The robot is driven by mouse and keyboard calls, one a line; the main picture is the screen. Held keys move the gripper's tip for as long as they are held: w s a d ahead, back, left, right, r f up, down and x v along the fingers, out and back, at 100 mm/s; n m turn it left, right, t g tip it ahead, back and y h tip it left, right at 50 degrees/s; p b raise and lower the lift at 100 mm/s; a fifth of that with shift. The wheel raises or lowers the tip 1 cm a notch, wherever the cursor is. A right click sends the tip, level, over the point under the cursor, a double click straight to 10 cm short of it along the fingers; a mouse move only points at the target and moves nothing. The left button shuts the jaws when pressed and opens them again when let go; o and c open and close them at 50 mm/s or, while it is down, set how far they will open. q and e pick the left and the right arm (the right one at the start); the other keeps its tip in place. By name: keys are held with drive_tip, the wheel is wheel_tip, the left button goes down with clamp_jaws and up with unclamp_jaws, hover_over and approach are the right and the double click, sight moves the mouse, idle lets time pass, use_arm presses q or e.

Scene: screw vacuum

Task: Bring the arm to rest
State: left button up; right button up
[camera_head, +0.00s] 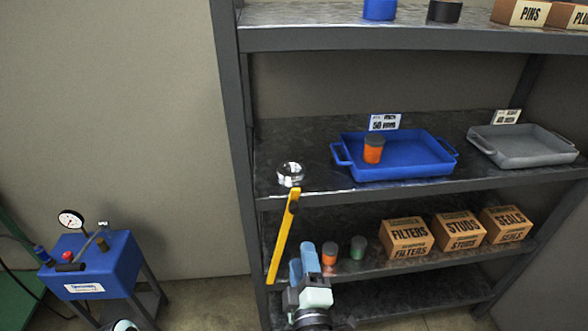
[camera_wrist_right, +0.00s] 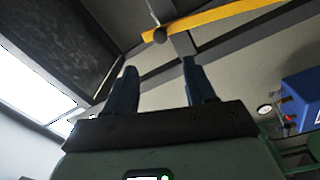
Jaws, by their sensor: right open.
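My right gripper (camera_head: 302,265) is low in front of the shelf rack in the head view, its two blue fingers pointing up and apart. In the right wrist view the gripper (camera_wrist_right: 162,85) is open, with nothing between its fingers. A yellow bar (camera_head: 283,235) slants down from the middle shelf's front edge, just left of and above the gripper; it also crosses the top of the wrist view (camera_wrist_right: 215,17). I cannot tell how far the gripper is from it.
The middle shelf (camera_head: 310,190) holds a silver ring (camera_head: 290,174), a blue tray (camera_head: 420,165) with an orange jar (camera_head: 373,149), and a grey tray (camera_head: 525,145). Below are two jars and boxes (camera_head: 408,237). A blue gauge unit (camera_head: 92,268) stands left; open floor lies between.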

drive_tip(key=s+d+f+m+g+p, duration=0.1)
drive_tip(key=s+d+f+m+g, duration=0.2)
drive_tip(key=f, duration=0.7)
drive_tip(key=d+f+m+g+p, duration=0.15)
drive_tip(key=f+g, duration=0.25)
drive_tip(key=f, duration=0.6)
drive_tip(key=s+d+f+m+g, duration=0.2)
drive_tip(key=f+m+g, duration=0.2)
drive_tip(key=f, duration=0.7)
use_arm(q)
drive_tip(key=r, duration=0.1)
drive_tip(key=w+r+p, duration=0.1)
drive_tip(key=r, duration=0.1)
drive_tip(key=w+r, duration=0.1)
drive_tip(key=shift+r, duration=0.2)
use_arm(e)
drive_tip(key=s+d+f+m+g+y, duration=0.1)
drive_tip(key=s+f+m+g, duration=0.3)
drive_tip(key=s, duration=0.6)
drive_tip(key=s+d+f+m+g+y, duration=0.1)
drive_tip(key=s+f+m+g, duration=0.3)
drive_tip(key=s, duration=0.7)
wheel_tip(320, 180, down, 5)
drive_tip(key=shift+s+d+r+m+g, duration=0.15)
drive_tip(key=shift+m+g, duration=0.15)
drive_tip(key=shift+m, duration=0.75)
